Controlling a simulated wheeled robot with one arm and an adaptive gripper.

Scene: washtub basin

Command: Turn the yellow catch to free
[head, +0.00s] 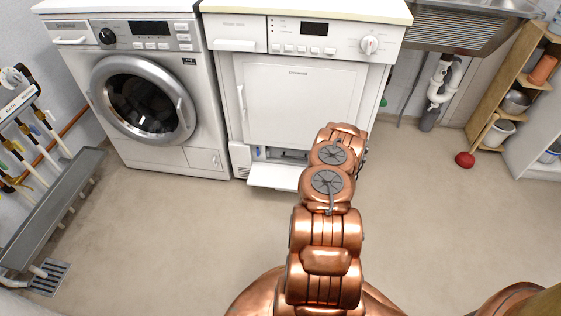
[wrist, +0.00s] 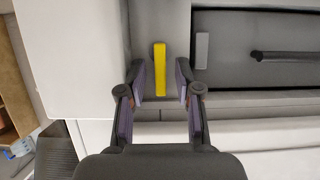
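The yellow catch (wrist: 159,70) is a narrow bar standing lengthwise up the picture in the wrist view, on a light grey surface beside a dark grey panel (wrist: 240,75). My gripper (wrist: 160,88) is open, with one finger on each side of the catch. Gaps show between the fingers and the catch, and nothing is held. A grey tab (wrist: 202,50) sits at the panel's edge, right of the catch. In the head view my copper arm reaches to the low opening of the right-hand machine (head: 300,100); my gripper and the catch are hidden there.
A lowered white flap (head: 272,176) juts out at the machine's foot. The dark panel has a black handle (wrist: 285,56). A washing machine (head: 145,100) stands left, and a wooden shelf (head: 505,85) and red plunger (head: 465,159) stand right. The floor between is clear.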

